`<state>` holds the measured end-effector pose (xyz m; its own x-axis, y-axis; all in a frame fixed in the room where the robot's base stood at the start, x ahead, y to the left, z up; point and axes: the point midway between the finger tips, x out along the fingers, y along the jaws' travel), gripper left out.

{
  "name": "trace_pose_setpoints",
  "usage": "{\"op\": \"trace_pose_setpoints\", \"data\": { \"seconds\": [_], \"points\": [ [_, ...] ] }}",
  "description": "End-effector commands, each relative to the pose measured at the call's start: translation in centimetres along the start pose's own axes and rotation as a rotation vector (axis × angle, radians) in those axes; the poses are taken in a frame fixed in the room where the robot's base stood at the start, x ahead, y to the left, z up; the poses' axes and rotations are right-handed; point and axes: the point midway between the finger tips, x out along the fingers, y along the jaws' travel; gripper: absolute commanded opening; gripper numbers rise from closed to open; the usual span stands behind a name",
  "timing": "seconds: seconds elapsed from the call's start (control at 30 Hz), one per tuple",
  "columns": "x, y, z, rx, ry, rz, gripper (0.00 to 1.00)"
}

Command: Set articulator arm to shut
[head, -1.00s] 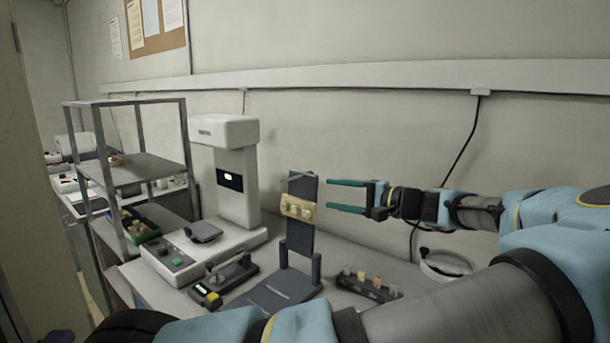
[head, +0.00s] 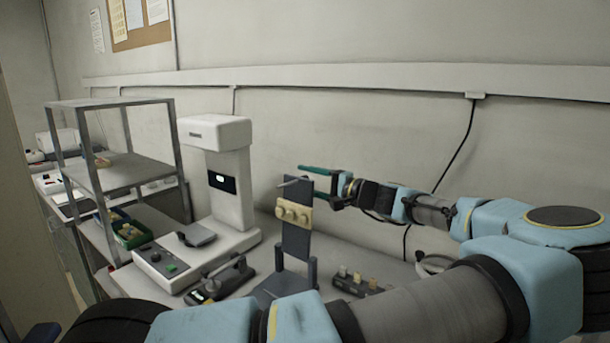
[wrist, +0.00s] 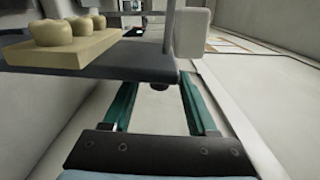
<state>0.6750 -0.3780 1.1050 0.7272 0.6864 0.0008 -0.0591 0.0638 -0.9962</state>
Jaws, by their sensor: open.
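The articulator (head: 297,240) is a dark blue-grey hinged frame on the bench. Its arm (head: 298,216) stands almost upright above the base (head: 272,290), so it is open. A cream block of model teeth (head: 293,212) is fixed to the arm and shows close up in the wrist view (wrist: 65,50). A thin pale pin (head: 291,183) crosses the arm's top. My gripper (head: 322,187) is open and empty at the arm's upper right, partly behind it. In the wrist view, its teal fingers (wrist: 158,92) reach to the arm's plate (wrist: 130,62), which hides the left fingertip. Contact is unclear.
A white instrument with a column (head: 230,190) stands left of the articulator. A small dark device (head: 220,280) and a holder with small pieces (head: 355,283) flank the base. A metal shelf (head: 120,175) is further left. The wall is close behind.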

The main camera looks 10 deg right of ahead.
Motion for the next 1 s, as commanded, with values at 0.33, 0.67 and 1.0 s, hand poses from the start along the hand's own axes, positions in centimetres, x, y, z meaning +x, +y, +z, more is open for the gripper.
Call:
{"op": "trace_pose_setpoints", "data": {
  "seconds": [0.33, 0.67, 1.0],
  "points": [
    [0.75, 0.07, 0.00, 0.000, 0.001, 0.000, 0.58],
    [0.73, 0.06, 0.01, 0.000, 0.000, 0.001, 0.27],
    [0.72, 0.07, 0.01, 0.000, 0.000, 0.001, 0.00]
  ]
}}
